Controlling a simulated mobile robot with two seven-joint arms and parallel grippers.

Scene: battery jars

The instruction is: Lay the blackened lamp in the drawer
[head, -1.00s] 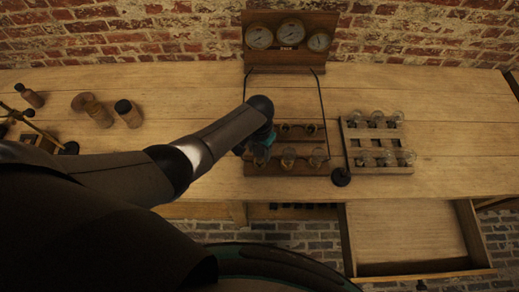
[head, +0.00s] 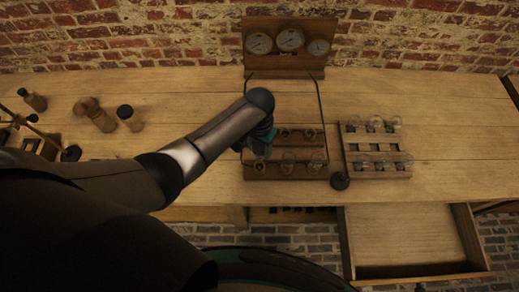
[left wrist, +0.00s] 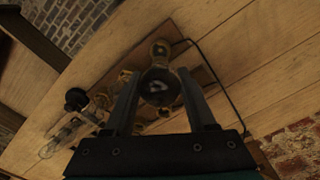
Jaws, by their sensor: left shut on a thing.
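My left gripper (left wrist: 158,95) is shut on the blackened lamp (left wrist: 158,84), a dark round bulb between the two fingers in the left wrist view. In the head view my left gripper (head: 262,146) is over the left part of the wooden lamp board (head: 285,172), and my arm hides most of the held lamp. The board carries clear lamps (head: 288,162) in its front row. The drawer (head: 405,236) below the table's front edge at the right is open, and its visible floor is bare. My right gripper is not in view.
Wooden bottles (head: 100,114) stand at the left.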

